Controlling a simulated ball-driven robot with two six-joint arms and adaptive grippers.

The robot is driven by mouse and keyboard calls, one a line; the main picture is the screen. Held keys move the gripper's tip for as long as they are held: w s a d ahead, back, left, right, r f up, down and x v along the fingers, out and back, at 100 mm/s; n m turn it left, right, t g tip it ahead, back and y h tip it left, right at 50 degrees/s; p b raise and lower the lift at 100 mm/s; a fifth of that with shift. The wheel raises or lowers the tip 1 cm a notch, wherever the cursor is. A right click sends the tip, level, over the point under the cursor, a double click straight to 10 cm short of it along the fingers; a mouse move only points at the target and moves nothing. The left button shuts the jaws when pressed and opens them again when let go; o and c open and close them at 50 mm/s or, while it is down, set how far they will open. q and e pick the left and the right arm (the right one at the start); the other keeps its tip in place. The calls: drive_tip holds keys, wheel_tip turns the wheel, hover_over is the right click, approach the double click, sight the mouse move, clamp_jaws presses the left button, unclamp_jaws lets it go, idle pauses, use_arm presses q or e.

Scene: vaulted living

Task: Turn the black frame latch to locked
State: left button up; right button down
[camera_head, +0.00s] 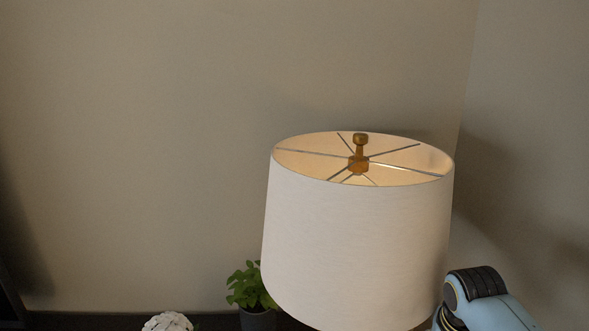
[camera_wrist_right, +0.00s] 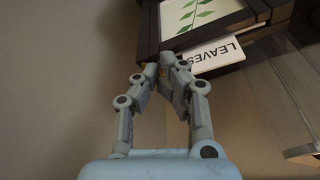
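A black frame (camera_wrist_right: 220,38) around a green leaf picture (camera_wrist_right: 196,14) shows at the top of the right wrist view. My right gripper (camera_wrist_right: 161,64) is below the frame's lower left corner, its two fingers leaning in with their tips close together. The tips overlap the frame's dark lower edge in the picture. I cannot tell whether they touch it or hold anything. The latch cannot be made out apart from the dark frame. Neither frame nor latch shows in the head view. My left gripper is in neither view.
A white card reading LEAVES (camera_wrist_right: 225,53) sits under the frame, beside a clear panel (camera_wrist_right: 292,85). In the head view, a large white lampshade (camera_head: 352,250) stands beside a potted plant (camera_head: 256,319) and a white ornament (camera_head: 167,322). My right arm is close to the shade's right side.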

drive_tip(key=shift+w, duration=0.1)
idle(0.7)
drive_tip(key=shift+w+a+p, duration=0.1)
drive_tip(key=shift+a+p, duration=0.05)
drive_tip(key=shift+p, duration=0.95)
drive_tip(key=shift+a, duration=0.15)
drive_tip(key=shift+s+a, duration=0.2)
drive_tip(key=shift+s, duration=0.05)
wheel_tip(320, 180, up, 6)
drive_tip(key=shift+f, duration=0.1)
idle(0.5)
